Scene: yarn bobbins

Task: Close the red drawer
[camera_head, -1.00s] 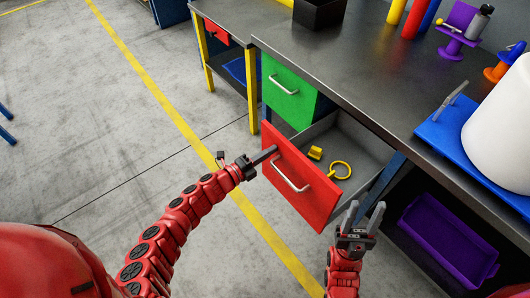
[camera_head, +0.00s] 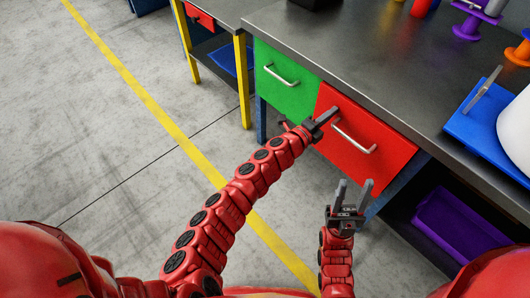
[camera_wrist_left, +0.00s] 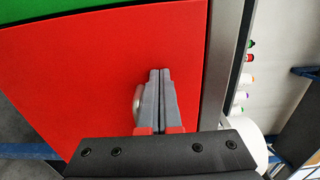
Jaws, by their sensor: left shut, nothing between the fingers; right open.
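The red drawer (camera_head: 359,138) has its front up under the worktop, beside the green drawer (camera_head: 284,80), and its inside is hidden. Its silver handle (camera_head: 353,137) faces me. My left gripper (camera_head: 329,115) is shut and empty, with its tips at the drawer front's upper left, beside the handle. In the left wrist view, the shut fingers (camera_wrist_left: 158,98) point at the red front (camera_wrist_left: 100,70), with part of the handle just left of them. Whether the tips touch the front I cannot tell. My right gripper (camera_head: 354,192) is open and empty, below the drawer.
The dark worktop (camera_head: 330,45) overhangs the drawers. A blue board (camera_head: 480,125) with a white cylinder (camera_head: 518,135) is at the right. A purple bin (camera_head: 458,225) sits on the shelf below. The floor at left is clear.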

